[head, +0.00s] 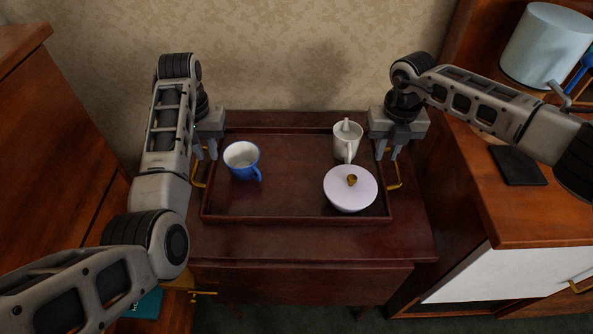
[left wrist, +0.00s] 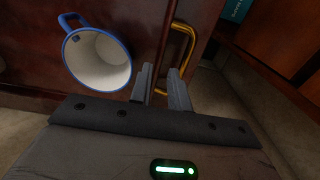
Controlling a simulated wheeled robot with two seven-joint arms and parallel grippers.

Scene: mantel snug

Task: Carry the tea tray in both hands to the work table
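The dark red-brown tea tray (head: 275,212) lies flat on a small wooden stand. It carries a blue mug (head: 243,162), a white cup (head: 346,143) and a lidded white bowl (head: 350,188) with a gold knob. Brass handles stick out at its left (head: 198,182) and right (head: 397,177) ends. My left gripper (head: 205,151) is open above the left end. In the left wrist view its fingers (left wrist: 162,88) are apart and empty, close to the brass handle (left wrist: 189,45). My right gripper (head: 387,152) is above the right handle, fingers apart, with nothing visibly held.
The stand (head: 300,245) has bare top in front of the tray. A wooden cabinet (head: 50,130) is close on the left. On the right, a wooden unit (head: 540,210) bears a dark square mat (head: 518,165) and a pale cylindrical container (head: 546,47). The wall is directly behind.

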